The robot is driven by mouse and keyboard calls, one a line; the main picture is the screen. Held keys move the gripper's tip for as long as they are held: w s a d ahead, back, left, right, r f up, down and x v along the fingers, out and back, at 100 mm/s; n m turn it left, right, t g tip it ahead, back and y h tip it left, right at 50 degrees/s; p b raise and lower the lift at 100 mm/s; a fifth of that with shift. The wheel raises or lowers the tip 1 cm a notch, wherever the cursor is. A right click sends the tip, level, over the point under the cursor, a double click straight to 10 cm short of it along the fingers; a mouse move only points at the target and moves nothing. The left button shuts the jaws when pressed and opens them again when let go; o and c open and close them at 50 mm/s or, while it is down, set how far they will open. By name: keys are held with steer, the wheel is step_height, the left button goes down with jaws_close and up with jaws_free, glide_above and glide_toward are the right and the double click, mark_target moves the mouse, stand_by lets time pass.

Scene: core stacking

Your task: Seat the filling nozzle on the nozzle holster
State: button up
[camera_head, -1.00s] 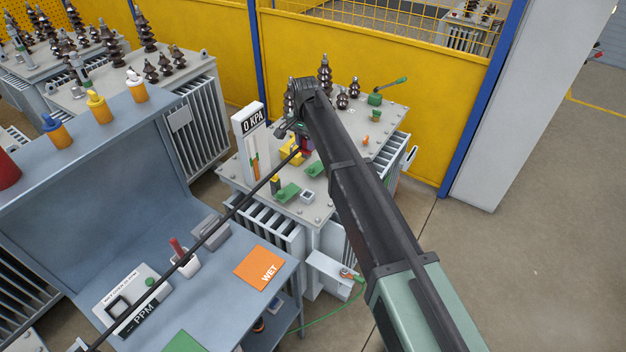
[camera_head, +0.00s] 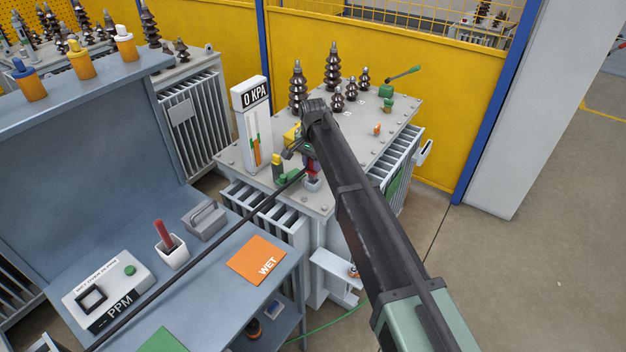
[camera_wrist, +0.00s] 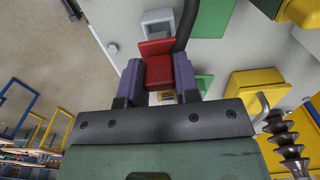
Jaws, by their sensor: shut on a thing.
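My gripper (camera_head: 312,163) is over the lid of the grey transformer, in front of the tall bushings. In the wrist view its two purple fingers (camera_wrist: 158,70) are shut on the red filling nozzle (camera_wrist: 157,47). A black hose (camera_wrist: 186,22) runs from the nozzle; in the head view it stretches down left across the bench. The nozzle's red body (camera_head: 314,167) shows just above a small pale block (camera_head: 313,184) on the lid, possibly the nozzle holster. I cannot tell whether they touch. The nozzle's tip is hidden.
The transformer lid (camera_head: 350,150) carries brown bushings (camera_head: 333,66), a 0 KPA gauge (camera_head: 251,120) and yellow and green fittings near my gripper. The blue-grey bench (camera_head: 210,275) at left holds a PPM meter (camera_head: 108,288), a white cup and an orange WET card (camera_head: 257,260). Open floor lies right.

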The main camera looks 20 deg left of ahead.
mark_target(312, 159)
step_height(312, 159, down, 4)
steer(key=b, duration=0.3)
steer(key=shift+r, duration=0.25)
steer(key=shift+f, duration=0.2)
steer(key=o, duration=1)
step_height(312, 159, up, 11)
steer(key=p, duration=1.1)
steer(key=shift+a+r, duration=0.1)
steer(key=shift+a, duration=0.05)
steer(key=shift+f, duration=0.2)
